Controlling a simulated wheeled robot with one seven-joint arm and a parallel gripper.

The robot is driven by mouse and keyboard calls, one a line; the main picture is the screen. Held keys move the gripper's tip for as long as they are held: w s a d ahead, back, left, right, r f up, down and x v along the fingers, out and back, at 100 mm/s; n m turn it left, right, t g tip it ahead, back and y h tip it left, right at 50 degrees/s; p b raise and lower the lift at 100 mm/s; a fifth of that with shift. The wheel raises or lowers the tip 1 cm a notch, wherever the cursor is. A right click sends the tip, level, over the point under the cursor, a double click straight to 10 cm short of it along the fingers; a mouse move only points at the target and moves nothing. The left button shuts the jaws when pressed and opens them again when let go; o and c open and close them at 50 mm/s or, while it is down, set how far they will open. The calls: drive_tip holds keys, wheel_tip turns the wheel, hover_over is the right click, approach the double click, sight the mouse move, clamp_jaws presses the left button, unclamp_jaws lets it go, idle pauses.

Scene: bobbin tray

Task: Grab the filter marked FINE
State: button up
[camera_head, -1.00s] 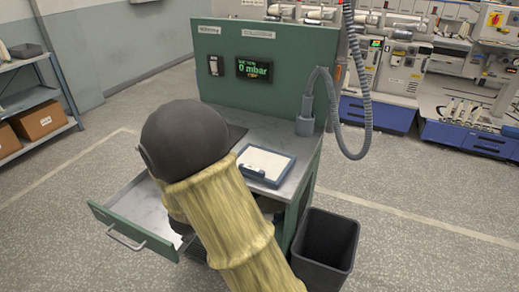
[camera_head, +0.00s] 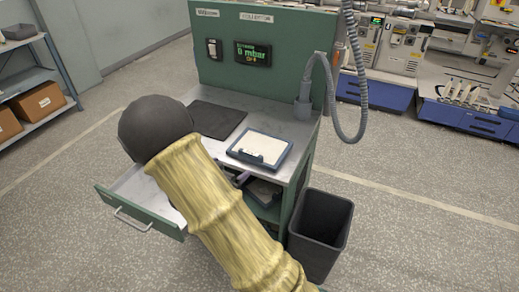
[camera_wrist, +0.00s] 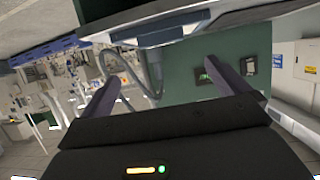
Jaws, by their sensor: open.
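I cannot read the word FINE on anything in view. A blue-framed tray (camera_head: 260,149) with a pale flat insert lies on the grey worktop of the green bench; whether the insert is a filter I cannot tell.
A dark mat (camera_head: 217,119) lies on the worktop left of the tray. The bench's back panel carries a pressure display (camera_head: 253,53) reading 0 mbar. A grey hose (camera_head: 361,100) hangs at the right. A dark bin (camera_head: 320,232) stands at the bench's right front.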

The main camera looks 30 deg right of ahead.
approach(249, 154)
drive_tip(key=x, duration=0.3)
drive_tip(key=shift+d+f, duration=0.25)
drive_tip(key=shift+p+x, duration=0.8)
drive_tip(key=shift+x, duration=1.85)
drive_tip(key=c, duration=0.8)
drive_tip(key=shift+r, duration=0.2)
wheel_tip(249, 154, up, 10)
drive_tip(key=shift+f, duration=0.15)
